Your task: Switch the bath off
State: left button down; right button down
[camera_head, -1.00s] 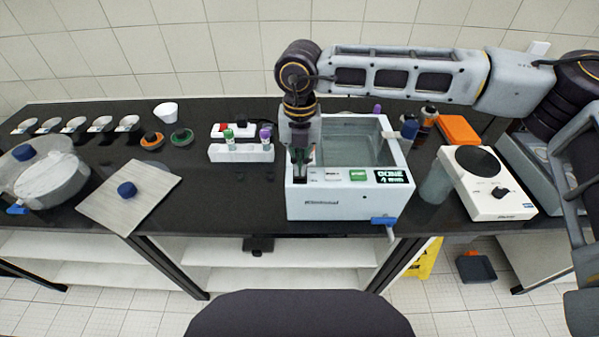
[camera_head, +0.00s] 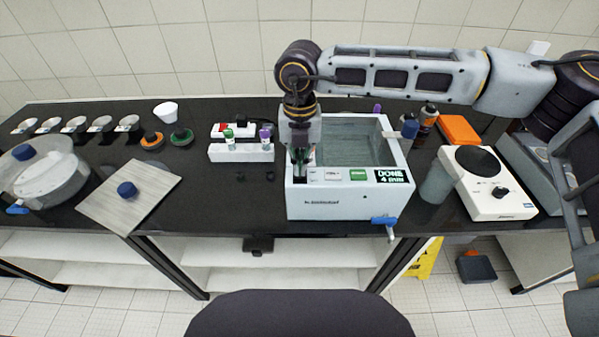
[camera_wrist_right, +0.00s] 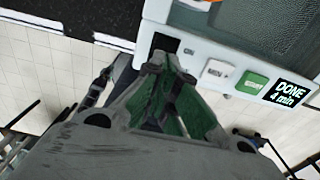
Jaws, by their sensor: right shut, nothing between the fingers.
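The bath (camera_head: 340,210) is a white box with a basin on the counter, in the middle of the head view. Its front panel has a black switch (camera_wrist_right: 166,42) at the left, a white button (camera_head: 333,174), a green button (camera_head: 358,174) and a display (camera_head: 391,176) reading "DONE 4 min". My right gripper (camera_head: 300,180) is shut and empty, pointing down at the left end of the panel. In the right wrist view its green-padded fingertips are right by the black switch; I cannot tell whether they touch it. My left gripper is not in view.
A blue-handled tap (camera_head: 383,220) sticks out of the bath's front right. A white rack (camera_head: 241,152) with capped tubes stands left of the bath. A white hotplate (camera_head: 488,190) and a grey cylinder (camera_head: 436,186) stand to its right.

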jog(key=shift+f+b, duration=1.4)
jog(key=shift+f, duration=0.05)
dwell(1.7)
jog(key=shift+r, duration=0.1)
jog(key=shift+r+p, duration=0.95)
jog(key=shift+r, duration=2.5)
